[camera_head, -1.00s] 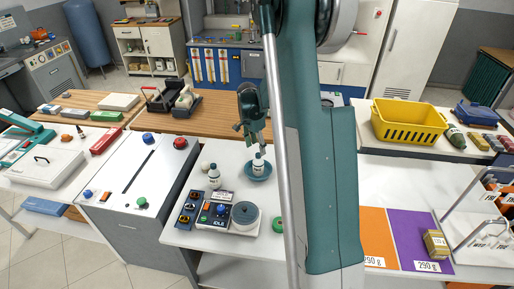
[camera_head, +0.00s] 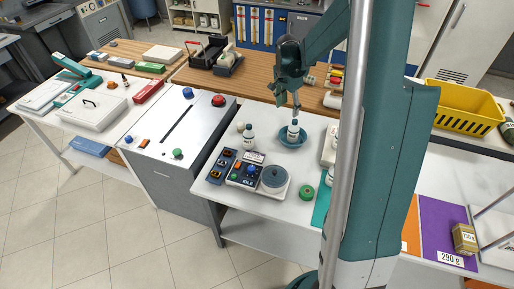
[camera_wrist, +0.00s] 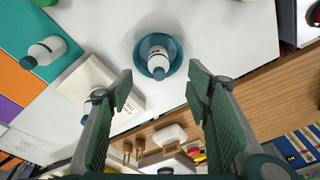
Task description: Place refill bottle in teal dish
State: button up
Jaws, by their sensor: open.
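A white refill bottle (camera_head: 293,130) with a dark label and blue cap stands in the teal dish (camera_head: 291,142) on the white table. In the wrist view the bottle (camera_wrist: 157,62) is inside the round teal dish (camera_wrist: 146,44), its cap toward me. My gripper (camera_head: 290,100) is above the dish, close over the bottle's cap. In the wrist view my gripper's two green pads (camera_wrist: 163,95) are wide apart with nothing between them, clear of the bottle. A similar white bottle (camera_head: 248,137) stands left of the dish.
Another white bottle (camera_wrist: 46,50) lies in the wrist view near a pale block (camera_wrist: 92,88). A yellow basket (camera_head: 462,108) is at right.

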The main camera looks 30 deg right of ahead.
jog(key=s+a+r+n+t, duration=0.2)
jog(key=s+a+r+n, duration=0.2)
jog(key=s+a+r, duration=0.35)
jog(key=s+a+r+n+t, duration=0.1)
jog(key=s+a+r+n, duration=0.35)
jog(key=a+r, duration=0.45)
jog(key=s+a+n+t+y, duration=0.1)
jog(key=s+a+n, duration=0.2)
jog(key=s+a, duration=0.4)
jog(key=s+a+n+t, duration=0.2)
jog(key=s+a+n, duration=0.2)
jog(key=s, duration=0.7)
jog(key=a, duration=0.2)
jog(key=shift+s+a+r+y, duration=0.15)
jog(key=shift+a+r+y, duration=0.1)
jog(key=shift+a+y, duration=0.15)
